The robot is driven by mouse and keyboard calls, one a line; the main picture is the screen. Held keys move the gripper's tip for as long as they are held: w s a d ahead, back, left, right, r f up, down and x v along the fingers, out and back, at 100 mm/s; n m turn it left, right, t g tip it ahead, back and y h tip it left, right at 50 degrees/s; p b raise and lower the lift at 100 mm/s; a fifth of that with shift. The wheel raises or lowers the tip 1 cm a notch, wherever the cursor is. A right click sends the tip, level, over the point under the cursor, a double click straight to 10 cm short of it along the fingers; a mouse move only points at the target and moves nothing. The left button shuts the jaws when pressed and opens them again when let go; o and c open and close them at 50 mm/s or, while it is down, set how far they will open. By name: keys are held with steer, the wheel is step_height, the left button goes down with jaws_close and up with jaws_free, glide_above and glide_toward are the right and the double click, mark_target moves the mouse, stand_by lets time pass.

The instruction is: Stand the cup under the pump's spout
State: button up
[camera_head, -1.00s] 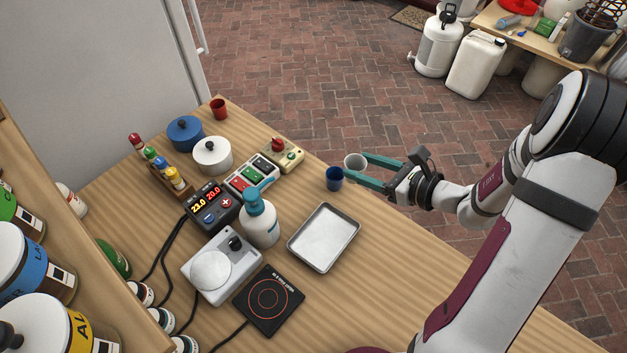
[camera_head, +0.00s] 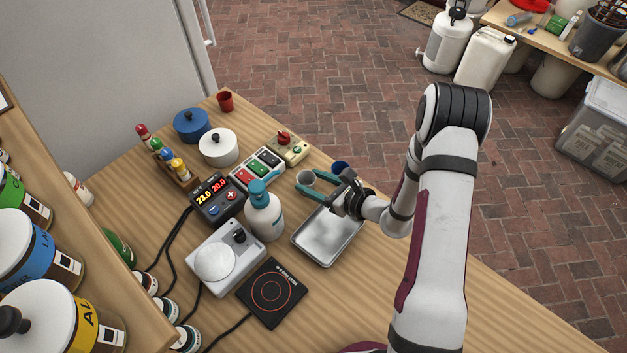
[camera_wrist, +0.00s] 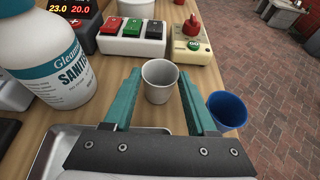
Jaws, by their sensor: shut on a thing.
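The pale grey cup (camera_head: 304,179) is upright between the teal fingers of my gripper (camera_head: 309,181), shut on it. In the wrist view the cup (camera_wrist: 157,84) sits between the fingertips. The pump bottle (camera_head: 264,220), white with a teal pump head, stands on the table left of the cup. Its spout (camera_head: 274,176) points to the upper right, towards the cup, which is apart from it. The bottle (camera_wrist: 45,62) shows in the wrist view labelled as sanitizer, with its top cut off. I cannot tell the cup's height above the table.
A blue cup (camera_head: 341,166) stands just right of my gripper. A metal tray (camera_head: 327,252) lies below my gripper. Behind the cup are a button box (camera_head: 257,169) and a beige switch box (camera_head: 288,148). A scale (camera_head: 226,257) and hot plate (camera_head: 271,293) stand in front of the bottle.

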steer(key=shift+f, duration=0.1)
steer(key=o, duration=1.3)
